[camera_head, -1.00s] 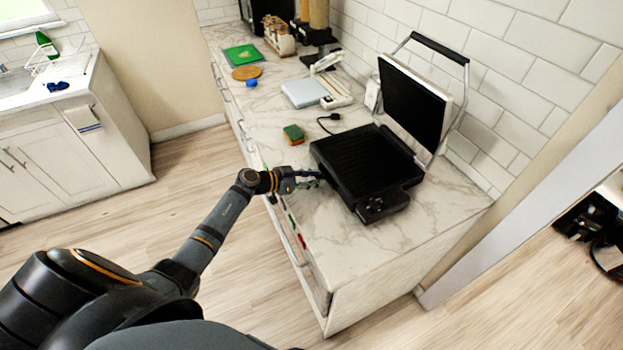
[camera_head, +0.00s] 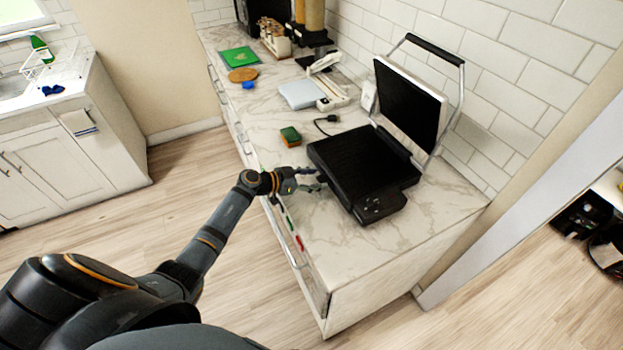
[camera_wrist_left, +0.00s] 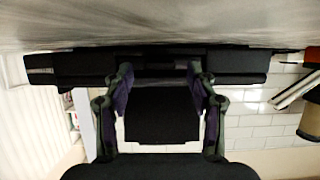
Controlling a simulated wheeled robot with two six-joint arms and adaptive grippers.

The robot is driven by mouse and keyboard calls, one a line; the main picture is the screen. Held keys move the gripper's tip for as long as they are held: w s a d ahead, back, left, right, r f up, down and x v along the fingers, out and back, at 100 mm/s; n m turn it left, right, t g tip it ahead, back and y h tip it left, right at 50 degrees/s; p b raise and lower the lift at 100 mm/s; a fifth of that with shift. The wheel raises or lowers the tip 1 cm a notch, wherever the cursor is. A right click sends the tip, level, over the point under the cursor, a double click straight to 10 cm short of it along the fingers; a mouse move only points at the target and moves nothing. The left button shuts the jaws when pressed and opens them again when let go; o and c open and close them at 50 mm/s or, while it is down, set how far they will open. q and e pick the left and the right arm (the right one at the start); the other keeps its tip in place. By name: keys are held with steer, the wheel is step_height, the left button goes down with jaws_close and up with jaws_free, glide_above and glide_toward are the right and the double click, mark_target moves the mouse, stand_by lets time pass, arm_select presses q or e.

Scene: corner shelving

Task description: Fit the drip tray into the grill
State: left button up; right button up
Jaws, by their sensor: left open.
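The black grill (camera_head: 365,165) stands on the marble counter with its lid (camera_head: 405,105) raised. My left gripper (camera_head: 320,181) is low at the grill's near left side. In the left wrist view, which is upside down, the left gripper (camera_wrist_left: 158,74) is open, its two fingers spread before the dark front of the grill (camera_wrist_left: 235,66). The lid (camera_wrist_left: 160,115) shows below the grill there. A dark recessed part lies between the fingertips; I cannot tell whether it is the drip tray. No drip tray stands out in the head view. My right gripper is out of view.
A pale blue scale (camera_head: 300,94) is farther back. The marble counter (camera_head: 345,250) is clear in front of the grill. The tiled wall stands behind the lid.

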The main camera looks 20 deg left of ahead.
arm_select(q)
steer(key=v, duration=1.2)
steer(key=shift+d, duration=0.1)
